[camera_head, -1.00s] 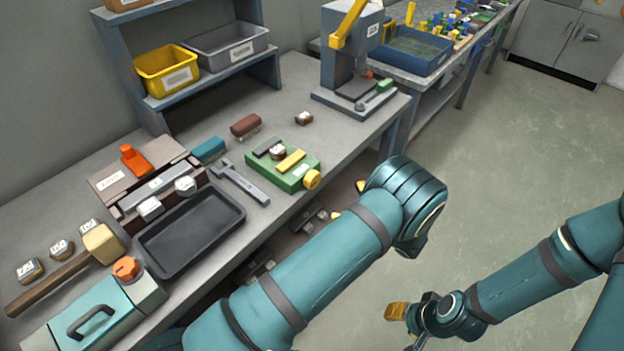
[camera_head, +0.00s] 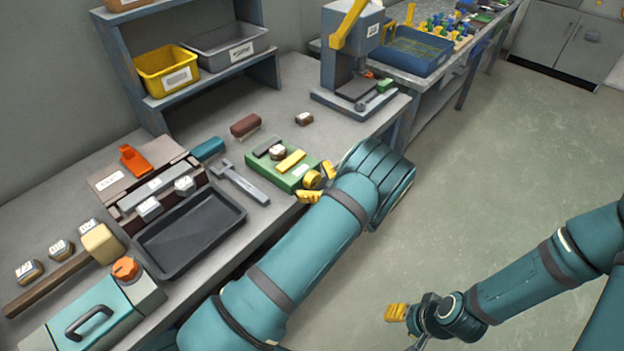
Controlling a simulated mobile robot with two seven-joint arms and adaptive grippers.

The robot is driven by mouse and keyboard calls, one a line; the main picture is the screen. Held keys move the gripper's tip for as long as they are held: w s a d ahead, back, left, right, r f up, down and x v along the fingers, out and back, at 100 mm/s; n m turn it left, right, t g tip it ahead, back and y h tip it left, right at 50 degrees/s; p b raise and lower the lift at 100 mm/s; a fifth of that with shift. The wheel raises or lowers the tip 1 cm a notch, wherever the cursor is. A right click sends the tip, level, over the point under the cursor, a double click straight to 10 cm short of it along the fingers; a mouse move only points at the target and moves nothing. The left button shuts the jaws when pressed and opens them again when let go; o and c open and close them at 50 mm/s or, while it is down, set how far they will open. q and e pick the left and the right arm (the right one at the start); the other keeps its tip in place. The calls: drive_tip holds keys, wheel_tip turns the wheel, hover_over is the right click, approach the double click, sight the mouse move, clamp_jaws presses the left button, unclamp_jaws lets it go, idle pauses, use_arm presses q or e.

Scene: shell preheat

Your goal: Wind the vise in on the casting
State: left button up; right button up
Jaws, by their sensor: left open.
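The green vise (camera_head: 283,180) sits near the front edge of the bench, with a dark jaw, a yellow jaw bar (camera_head: 290,161) and a round yellow knob (camera_head: 312,179) at its front right end. The casting (camera_head: 277,153), a small brown piece with a pale top, sits between the jaws; whether both jaws touch it I cannot tell. My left gripper (camera_head: 318,183) is open, with its yellow fingers on either side of the knob; contact is unclear. My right gripper (camera_head: 396,312) is low over the floor at the right, away from the bench; its finger opening is unclear.
A grey wrench-like tool (camera_head: 240,183) lies just left of the vise. A black tray (camera_head: 190,238), a mallet (camera_head: 60,278) and a teal box (camera_head: 95,320) stand further left. A press (camera_head: 352,65) stands behind. The floor at right is clear.

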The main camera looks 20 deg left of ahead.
use_arm(q)
drive_tip(key=c, duration=1.2)
drive_tip(key=shift+o, duration=0.2)
drive_tip(key=m, duration=0.5)
drive_tip(key=shift+m, duration=0.4)
drive_tip(key=o, duration=1.2)
drive_tip(key=shift+c, duration=0.2)
drive_tip(key=shift+d, duration=0.1)
drive_tip(key=v, duration=1.2)
